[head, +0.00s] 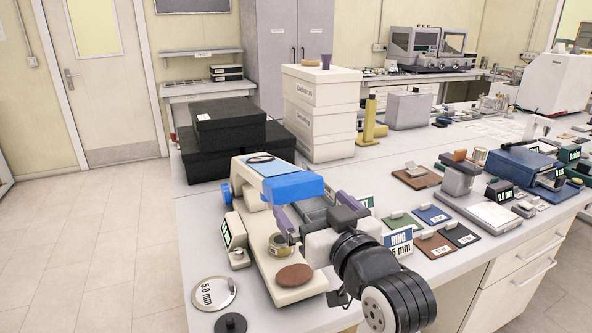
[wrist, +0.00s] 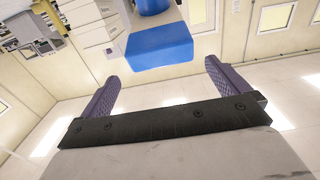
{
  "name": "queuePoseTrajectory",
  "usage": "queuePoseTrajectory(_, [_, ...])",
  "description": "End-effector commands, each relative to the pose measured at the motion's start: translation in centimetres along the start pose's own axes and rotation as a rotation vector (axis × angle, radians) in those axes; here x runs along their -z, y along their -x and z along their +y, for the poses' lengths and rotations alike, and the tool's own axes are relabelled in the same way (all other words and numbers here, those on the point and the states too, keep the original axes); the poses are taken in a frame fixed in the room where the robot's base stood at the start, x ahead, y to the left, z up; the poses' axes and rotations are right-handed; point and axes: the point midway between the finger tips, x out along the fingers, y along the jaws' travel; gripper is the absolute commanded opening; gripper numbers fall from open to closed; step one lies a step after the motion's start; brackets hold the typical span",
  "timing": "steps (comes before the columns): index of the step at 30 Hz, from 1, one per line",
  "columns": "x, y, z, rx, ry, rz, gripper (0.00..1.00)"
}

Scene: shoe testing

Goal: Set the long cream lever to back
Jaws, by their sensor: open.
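A cream machine (head: 262,262) with blue parts stands at the near left of the bench in the head view. I cannot pick out a long cream lever on it for certain; my arm covers part of it. My gripper (head: 308,208) is over the right side of this machine, beside its blue block (head: 295,187). In the wrist view my gripper (wrist: 160,75) has its two purple fingers wide apart with nothing between them. A blue block (wrist: 160,46) shows beyond the fingertips there; I cannot tell any contact.
Black boxes (head: 215,158) and stacked white boxes (head: 322,112) stand behind the machine. A round metal disc (head: 213,293) lies at the front left. Coloured plates, including a brown one (head: 416,177), and a blue device (head: 520,165) occupy the right. Bare bench (head: 350,178) lies between.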

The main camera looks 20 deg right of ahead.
Motion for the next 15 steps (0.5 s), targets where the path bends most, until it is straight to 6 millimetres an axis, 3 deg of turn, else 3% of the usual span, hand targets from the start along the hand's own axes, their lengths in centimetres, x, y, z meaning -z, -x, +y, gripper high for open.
queuePoseTrajectory(6, [0.2,-4.8,-0.1,0.005,-0.003,-0.003,1.00])
queuePoseTrajectory(15, [0.1,-8.0,0.0,0.001,0.000,-0.001,1.00])
